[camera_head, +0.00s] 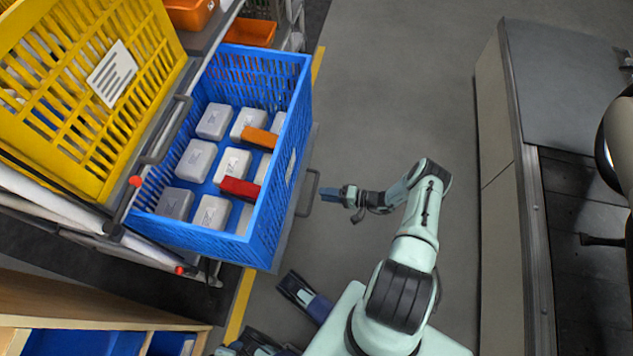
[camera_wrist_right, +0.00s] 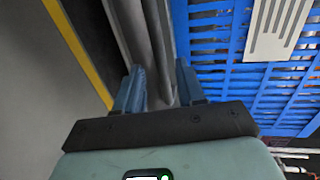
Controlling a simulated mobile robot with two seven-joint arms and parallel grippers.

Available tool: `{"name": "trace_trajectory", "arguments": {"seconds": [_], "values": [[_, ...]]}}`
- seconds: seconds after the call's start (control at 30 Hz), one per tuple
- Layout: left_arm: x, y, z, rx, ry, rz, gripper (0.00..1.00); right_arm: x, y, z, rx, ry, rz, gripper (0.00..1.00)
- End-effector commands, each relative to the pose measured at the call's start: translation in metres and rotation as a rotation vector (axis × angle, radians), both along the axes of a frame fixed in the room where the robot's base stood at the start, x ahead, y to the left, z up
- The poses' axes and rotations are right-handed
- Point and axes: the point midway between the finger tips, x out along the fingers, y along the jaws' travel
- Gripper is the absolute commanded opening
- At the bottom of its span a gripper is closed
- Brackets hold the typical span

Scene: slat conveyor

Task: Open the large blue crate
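The large blue crate (camera_head: 262,240) stands on a rack at the left in the head view, its top uncovered. Several pale boxes, an orange block (camera_head: 260,137) and a red block (camera_head: 240,188) lie in it. Its slatted side and white label show in the right wrist view (camera_wrist_right: 205,45). A grey handle (camera_head: 309,193) sticks out on the crate's right side, below its rim. My right gripper (camera_head: 328,195) is at this handle, its fingers apart. In the right wrist view (camera_wrist_right: 160,88) grey bars run up between the fingers; contact cannot be told. My left gripper (camera_head: 290,285) is low, partly visible.
A yellow crate (camera_head: 165,45) with a label stands tilted left of the blue one. Orange bins (camera_head: 250,31) are behind. A wooden shelf unit (camera_head: 90,300) is at lower left, a conveyor (camera_head: 530,200) at right. Grey floor between is clear.

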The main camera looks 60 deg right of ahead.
Motion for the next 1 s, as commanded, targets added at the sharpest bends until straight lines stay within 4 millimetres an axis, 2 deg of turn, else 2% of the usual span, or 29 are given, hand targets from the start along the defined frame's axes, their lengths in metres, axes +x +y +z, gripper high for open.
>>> {"name": "trace_trajectory", "arguments": {"seconds": [0.03,0.2,0.4,0.57,1.0], "values": [[-0.002,-0.001,0.003,-0.003,0.006,-0.003,0.43,-0.012,-0.006,0.004,-0.001,0.001,-0.004,0.39],[-0.007,-0.003,0.006,-0.008,0.018,-0.008,0.43,-0.044,-0.019,0.01,-0.001,0.001,-0.003,0.39],[-0.009,-0.004,0.007,-0.011,0.024,-0.01,0.43,-0.066,-0.028,0.015,0.0,-0.001,-0.001,0.39],[-0.009,-0.004,0.007,-0.011,0.025,-0.011,0.43,-0.072,-0.03,0.016,0.001,0.0,-0.001,0.39],[-0.009,-0.004,0.007,-0.011,0.025,-0.01,0.43,-0.072,-0.03,0.016,0.0,-0.001,0.0,0.39]]}}
